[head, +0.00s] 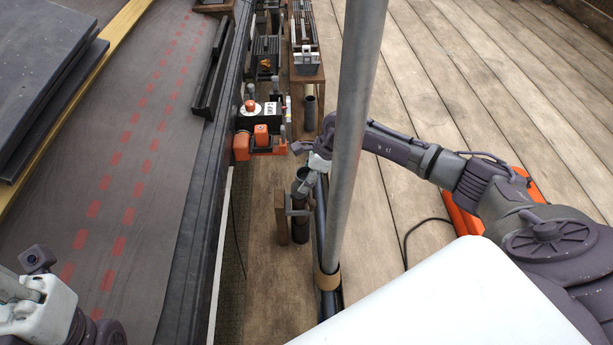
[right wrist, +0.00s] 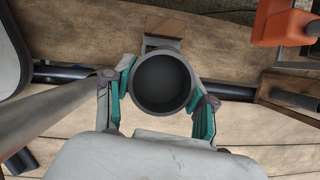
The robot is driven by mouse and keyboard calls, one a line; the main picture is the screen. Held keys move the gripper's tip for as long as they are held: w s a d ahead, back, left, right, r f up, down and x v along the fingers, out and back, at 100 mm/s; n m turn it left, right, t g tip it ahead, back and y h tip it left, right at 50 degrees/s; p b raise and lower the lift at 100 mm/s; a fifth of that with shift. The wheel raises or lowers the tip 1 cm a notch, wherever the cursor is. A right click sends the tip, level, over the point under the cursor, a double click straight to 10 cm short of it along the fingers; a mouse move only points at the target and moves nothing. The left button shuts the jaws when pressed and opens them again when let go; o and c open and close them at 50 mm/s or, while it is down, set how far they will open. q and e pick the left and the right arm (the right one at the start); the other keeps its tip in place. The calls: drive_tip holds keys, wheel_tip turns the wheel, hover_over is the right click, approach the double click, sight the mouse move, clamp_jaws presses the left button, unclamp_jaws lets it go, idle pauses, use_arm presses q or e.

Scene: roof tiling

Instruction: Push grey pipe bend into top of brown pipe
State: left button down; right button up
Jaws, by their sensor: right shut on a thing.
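My right gripper (head: 309,172) is at the top of the upright dark brown pipe (head: 300,222), which stands by a wooden post in a bracket. In the right wrist view, my right gripper (right wrist: 161,88) is shut on the grey pipe bend (right wrist: 164,106), one finger on each side of its round, open end. In the head view, the bend (head: 304,178) shows as a small grey piece at the pipe's top. How deep it sits in the pipe is hidden. My left gripper (head: 33,289) is at the bottom left, partly cut off, away from the pipe.
A long grey pole (head: 352,120) stands close to my right gripper. Dark slabs (head: 45,75) lie at the far left. The plank floor (head: 470,80) at the right is mostly clear.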

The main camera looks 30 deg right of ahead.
idle(0.4)
drive_tip(key=o, duration=1.2)
drive_tip(key=shift+o, duration=0.4)
drive_tip(key=shift+o, duration=1.2)
